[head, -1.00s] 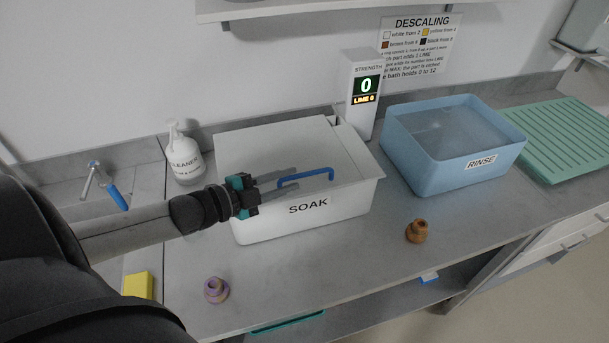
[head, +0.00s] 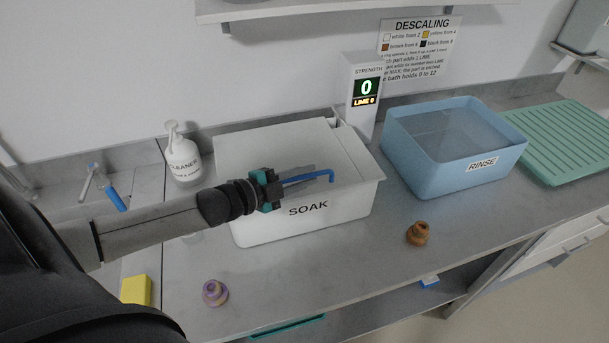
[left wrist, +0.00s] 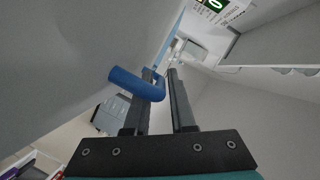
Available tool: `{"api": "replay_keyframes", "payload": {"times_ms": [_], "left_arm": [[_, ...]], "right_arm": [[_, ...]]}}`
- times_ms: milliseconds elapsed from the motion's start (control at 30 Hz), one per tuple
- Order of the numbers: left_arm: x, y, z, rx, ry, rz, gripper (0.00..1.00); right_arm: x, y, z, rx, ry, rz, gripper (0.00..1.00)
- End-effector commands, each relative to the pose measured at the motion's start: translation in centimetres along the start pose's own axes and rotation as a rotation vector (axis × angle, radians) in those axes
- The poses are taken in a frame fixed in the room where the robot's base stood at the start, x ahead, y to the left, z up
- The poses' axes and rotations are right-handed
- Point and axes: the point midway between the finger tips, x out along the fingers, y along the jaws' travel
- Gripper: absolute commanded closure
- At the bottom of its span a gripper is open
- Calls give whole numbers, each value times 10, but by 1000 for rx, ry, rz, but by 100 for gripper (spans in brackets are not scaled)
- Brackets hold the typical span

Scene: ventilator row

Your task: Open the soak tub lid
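The white soak tub (head: 345,208) stands on the counter with its flat lid (head: 265,150) down and closed. A blue bar handle (head: 322,176) is on the lid near its front edge. My left gripper (head: 296,179) is at the handle, its fingers reaching along the bar and hiding part of it. In the left wrist view the blue handle (left wrist: 130,82) crosses in front of one finger, and its corner lies by the gap between the fingers (left wrist: 165,85). The fingers stand apart, with a gap showing beside the handle. My right gripper is not in view.
A strength display post (head: 364,95) stands behind the tub, and a blue rinse tub (head: 425,165) to its right. A cleaner bottle (head: 184,158) is at the back left. A brown part (head: 418,234) and a purple part (head: 214,293) lie on the front counter.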

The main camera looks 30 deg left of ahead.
Motion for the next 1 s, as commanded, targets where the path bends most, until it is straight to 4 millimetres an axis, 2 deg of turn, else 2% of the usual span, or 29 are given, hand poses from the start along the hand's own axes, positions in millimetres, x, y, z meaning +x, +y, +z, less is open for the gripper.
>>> {"api": "replay_keyframes", "payload": {"times_ms": [33,200,1000], "left_arm": [[0,0,0,0,0,0,84],[0,0,0,0,0,0,100],[0,1,0,0,0,1,100]], "right_arm": [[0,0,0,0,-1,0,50],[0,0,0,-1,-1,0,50],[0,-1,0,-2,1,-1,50]]}}
